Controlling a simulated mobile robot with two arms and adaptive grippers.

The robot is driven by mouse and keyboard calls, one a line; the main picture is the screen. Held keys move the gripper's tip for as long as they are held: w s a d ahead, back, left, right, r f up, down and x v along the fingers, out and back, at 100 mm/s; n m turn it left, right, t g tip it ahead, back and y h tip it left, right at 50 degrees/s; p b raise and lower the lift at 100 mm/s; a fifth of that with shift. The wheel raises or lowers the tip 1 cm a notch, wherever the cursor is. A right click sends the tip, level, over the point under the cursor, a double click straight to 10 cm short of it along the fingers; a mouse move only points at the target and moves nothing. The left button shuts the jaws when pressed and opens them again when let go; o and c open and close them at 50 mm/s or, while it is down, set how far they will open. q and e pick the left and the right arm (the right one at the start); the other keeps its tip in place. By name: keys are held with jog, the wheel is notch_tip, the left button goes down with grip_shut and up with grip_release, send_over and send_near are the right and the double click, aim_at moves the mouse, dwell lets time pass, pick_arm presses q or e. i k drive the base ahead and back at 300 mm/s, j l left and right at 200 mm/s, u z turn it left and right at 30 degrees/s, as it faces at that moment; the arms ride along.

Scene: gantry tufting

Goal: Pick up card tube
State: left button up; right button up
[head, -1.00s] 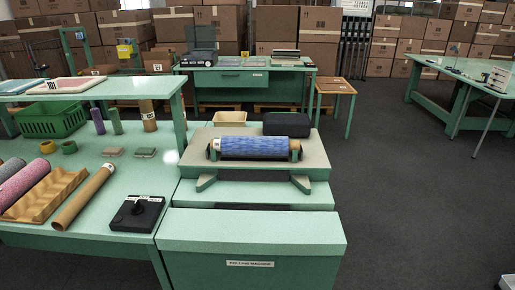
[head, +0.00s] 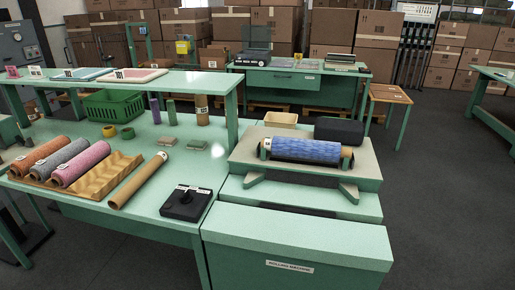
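A brown card tube (head: 138,182) lies on the green worktable, at a slant beside the right end of a wavy wooden cradle (head: 106,179). A white label shows near its far end. Another card tube stands upright (head: 202,109) with a label, under the shelf at the back of the table. A blue roll on a card core (head: 305,150) lies in the rolling machine (head: 300,236) at the right. Neither of my grippers shows in the head view.
Orange, grey and pink rolls lie in the cradle's left part. A black control box (head: 186,203) sits at the table's front right corner. A green basket (head: 113,105), tape rings (head: 127,132) and small pads (head: 196,145) are further back. A raised shelf (head: 140,82) overhangs the rear.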

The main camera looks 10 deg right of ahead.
aim_at(323, 150)
jog(key=l+u, duration=0.45)
jog(key=i+l+u, duration=0.1)
jog(key=l+u, duration=0.2)
jog(key=u, duration=0.15)
jog(key=l+u, duration=0.4)
jog(key=k+l+u, duration=0.15)
jog(key=u, duration=0.3)
jog(key=l, duration=0.1)
